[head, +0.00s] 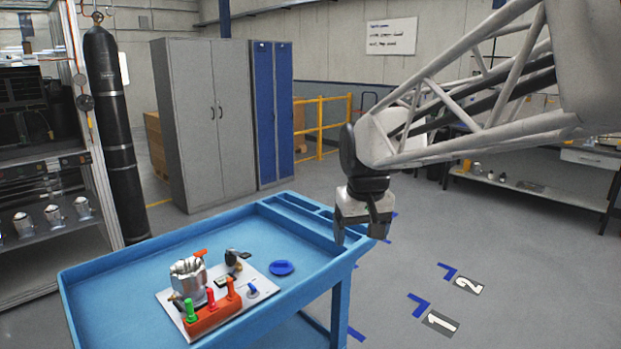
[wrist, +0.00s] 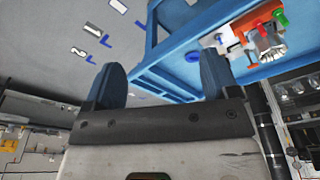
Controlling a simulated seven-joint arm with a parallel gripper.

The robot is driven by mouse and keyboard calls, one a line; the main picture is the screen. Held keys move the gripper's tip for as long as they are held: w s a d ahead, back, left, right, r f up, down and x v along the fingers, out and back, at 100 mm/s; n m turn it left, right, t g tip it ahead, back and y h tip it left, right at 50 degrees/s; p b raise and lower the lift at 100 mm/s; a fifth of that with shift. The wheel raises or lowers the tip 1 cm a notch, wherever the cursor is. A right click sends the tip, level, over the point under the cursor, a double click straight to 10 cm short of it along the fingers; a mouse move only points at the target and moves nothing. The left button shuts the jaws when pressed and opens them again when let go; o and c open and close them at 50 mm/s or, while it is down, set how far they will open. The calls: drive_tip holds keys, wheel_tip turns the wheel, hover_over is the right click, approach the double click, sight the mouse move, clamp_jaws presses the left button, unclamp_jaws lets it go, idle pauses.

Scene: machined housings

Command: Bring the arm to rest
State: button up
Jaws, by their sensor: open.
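My gripper (head: 362,232) hangs at the right edge of the blue cart (head: 110,277), near its rim, with the fingers pointing down. In the wrist view its two fingers (wrist: 162,88) stand well apart with nothing between them. A metal housing (head: 188,276) stands on a light plate on the cart top; it also shows in the wrist view (wrist: 268,42). My gripper is to the right of the housing and apart from it. Whether a finger touches the cart rim I cannot tell.
An orange holder (head: 213,316) with green and red handled tools sits in front of the housing. A blue disc (head: 281,268) lies to its right. A grey cabinet (head: 205,120) and blue lockers (head: 272,115) stand behind. Open floor (head: 400,270) lies right of the cart.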

drive_tip(key=s+d+f+m, duration=0.1)
drive_tip(key=s+d+f, duration=0.1)
drive_tip(key=s, duration=0.6)
drive_tip(key=s+d+f, duration=0.3)
drive_tip(key=s+d, duration=0.1)
drive_tip(key=s, duration=0.4)
drive_tip(key=s+d+f+m, duration=0.1)
drive_tip(key=s+d+f, duration=0.1)
drive_tip(key=s, duration=0.6)
drive_tip(key=shift+d+f+m+t, duration=0.3)
drive_tip(key=shift+d+f+t, duration=0.1)
drive_tip(key=shift+f, duration=0.2)
